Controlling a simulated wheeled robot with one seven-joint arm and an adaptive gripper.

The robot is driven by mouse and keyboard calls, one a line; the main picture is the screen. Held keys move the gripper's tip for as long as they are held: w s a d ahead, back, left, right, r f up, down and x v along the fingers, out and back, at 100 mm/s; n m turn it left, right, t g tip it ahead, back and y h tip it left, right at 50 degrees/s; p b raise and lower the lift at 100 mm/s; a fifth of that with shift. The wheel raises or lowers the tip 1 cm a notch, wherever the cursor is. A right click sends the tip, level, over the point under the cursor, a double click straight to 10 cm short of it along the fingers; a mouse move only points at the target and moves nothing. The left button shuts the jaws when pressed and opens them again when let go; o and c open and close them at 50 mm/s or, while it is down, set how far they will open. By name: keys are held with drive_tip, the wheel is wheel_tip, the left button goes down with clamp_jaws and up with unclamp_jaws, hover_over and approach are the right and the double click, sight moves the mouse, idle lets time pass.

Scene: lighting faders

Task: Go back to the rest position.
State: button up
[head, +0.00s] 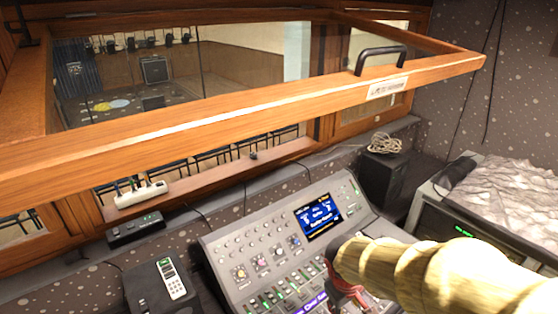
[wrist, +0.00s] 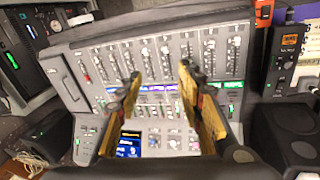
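My gripper (wrist: 160,98) is open in the wrist view, with its two yellow-padded fingers apart and nothing between them. It is over the lighting console (wrist: 190,58), whose rows of faders and lit buttons show beyond and between the fingers. In the head view the grey console (head: 248,241) stands at the lower middle, with its lit blue screen (head: 319,217). My yellowish arm comes in from the right over the console's right part and hides it. The fingers are mostly hidden there. I cannot tell whether they touch the console.
A wooden window frame with a black handle (head: 380,57) juts out above the console. A black speaker (head: 381,180) stands behind right, near a rack (head: 470,240) under a crumpled cover. A remote (head: 171,279) lies on a dark box at left. A power strip (head: 141,194) sits on the ledge.

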drive_tip(key=s+r+m+t+y+b, duration=0.1)
drive_tip(key=s+r+m+b, duration=0.1)
drive_tip(key=s+b, duration=0.3)
drive_tip(key=s+d+r+m+t+y+b, duration=0.1)
drive_tip(key=s+r+m+t+b, duration=0.1)
drive_tip(key=s+b, duration=0.3)
drive_tip(key=s+r+m, duration=0.1)
drive_tip(key=s, duration=0.2)
drive_tip(key=shift+s+d+m+t, duration=0.25)
drive_tip(key=shift+m+t, duration=0.05)
idle(0.7)
